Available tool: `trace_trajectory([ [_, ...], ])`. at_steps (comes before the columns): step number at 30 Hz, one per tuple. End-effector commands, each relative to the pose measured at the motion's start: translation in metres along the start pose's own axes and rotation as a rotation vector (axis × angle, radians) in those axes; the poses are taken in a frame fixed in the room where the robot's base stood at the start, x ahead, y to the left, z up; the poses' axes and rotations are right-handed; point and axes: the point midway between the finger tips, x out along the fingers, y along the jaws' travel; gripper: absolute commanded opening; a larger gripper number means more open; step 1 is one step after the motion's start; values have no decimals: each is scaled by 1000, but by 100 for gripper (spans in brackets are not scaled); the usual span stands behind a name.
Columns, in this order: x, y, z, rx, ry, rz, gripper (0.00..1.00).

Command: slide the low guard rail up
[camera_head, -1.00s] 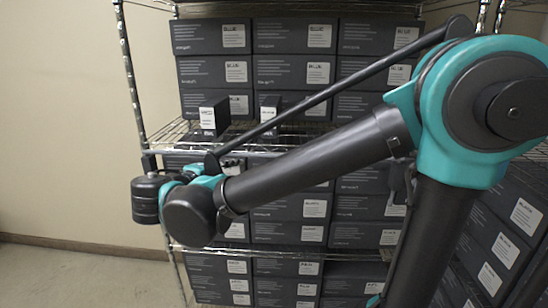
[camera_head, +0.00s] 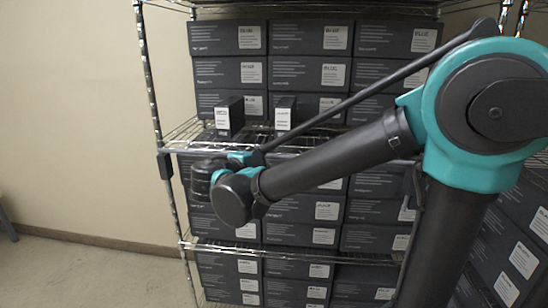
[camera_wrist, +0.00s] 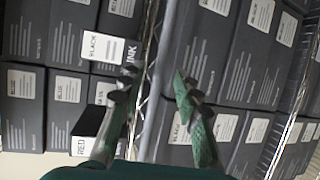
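A pale horizontal bar runs along the front of the middle wire shelf (camera_head: 184,148) in the head view, with a dark bracket (camera_head: 165,166) on the left post. I cannot clearly tell the guard rail from the shelf edge there, as my arm hides much of it. In the wrist view a grey bar, probably the rail (camera_wrist: 152,112), runs nearly upright through the picture. My gripper (camera_wrist: 155,82) is open, with one green-grey finger on each side of the bar. Contact cannot be told. In the head view my wrist hides the fingers.
Dark labelled boxes (camera_head: 228,72) fill the shelves above and below. Two small upright boxes (camera_head: 229,116) (camera_head: 284,112) stand near the middle shelf's front edge. A chrome post (camera_head: 150,80) stands at the left, with a bare wall (camera_head: 70,110) and open floor (camera_head: 80,270) beyond it.

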Motion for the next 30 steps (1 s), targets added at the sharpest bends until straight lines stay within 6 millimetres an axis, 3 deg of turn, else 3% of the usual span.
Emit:
trace_trajectory([
  [3,20,0,1,0,-4,0,32],
  [9,40,0,0,0,-2,0,32],
  [20,45,0,0,-1,0,0,32],
  [28,45,0,0,-1,0,0,3],
  [30,45,0,0,-1,0,0,0],
])
